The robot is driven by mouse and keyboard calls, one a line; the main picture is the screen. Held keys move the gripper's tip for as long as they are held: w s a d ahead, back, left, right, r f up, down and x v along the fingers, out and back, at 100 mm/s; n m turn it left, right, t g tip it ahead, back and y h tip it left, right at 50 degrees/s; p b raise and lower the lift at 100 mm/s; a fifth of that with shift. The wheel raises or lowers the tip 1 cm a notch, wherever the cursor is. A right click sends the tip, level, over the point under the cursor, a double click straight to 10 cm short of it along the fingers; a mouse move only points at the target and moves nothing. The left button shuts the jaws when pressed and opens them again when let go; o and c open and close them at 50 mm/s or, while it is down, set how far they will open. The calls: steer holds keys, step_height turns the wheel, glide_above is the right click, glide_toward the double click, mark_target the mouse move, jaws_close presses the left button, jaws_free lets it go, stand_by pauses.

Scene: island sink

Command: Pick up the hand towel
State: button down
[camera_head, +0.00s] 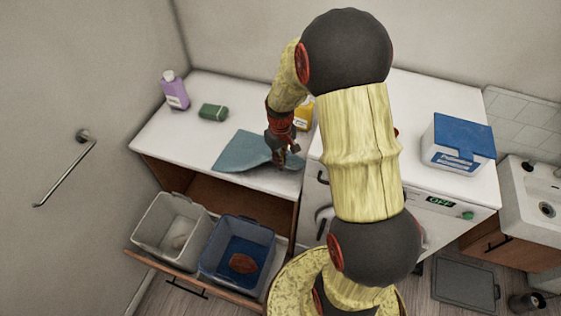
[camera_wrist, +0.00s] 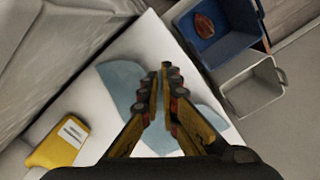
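The hand towel (camera_head: 240,152) is a blue-grey cloth lying on the white counter, left of the white appliance. My gripper (camera_head: 283,160) is low at the towel's right part, with its fingers pointing down. In the wrist view, my gripper's (camera_wrist: 167,75) fingers are drawn close together. The towel (camera_wrist: 120,84) spreads out on both sides of them and looks gathered between. The pinch itself is mostly hidden by the fingers. Most of the towel still rests on the counter.
A purple bottle (camera_head: 174,91) and green sponge (camera_head: 213,111) stand left on the counter. A yellow container (camera_head: 304,114) is behind my gripper. A blue-lidded box (camera_head: 458,145) sits on the appliance. Below, a pulled-out drawer holds a grey bin (camera_head: 150,232) and blue bin (camera_head: 212,262).

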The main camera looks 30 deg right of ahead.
step_height(320, 180, up, 36)
steer(key=p, duration=2.1)
steer(key=shift+p, duration=0.4)
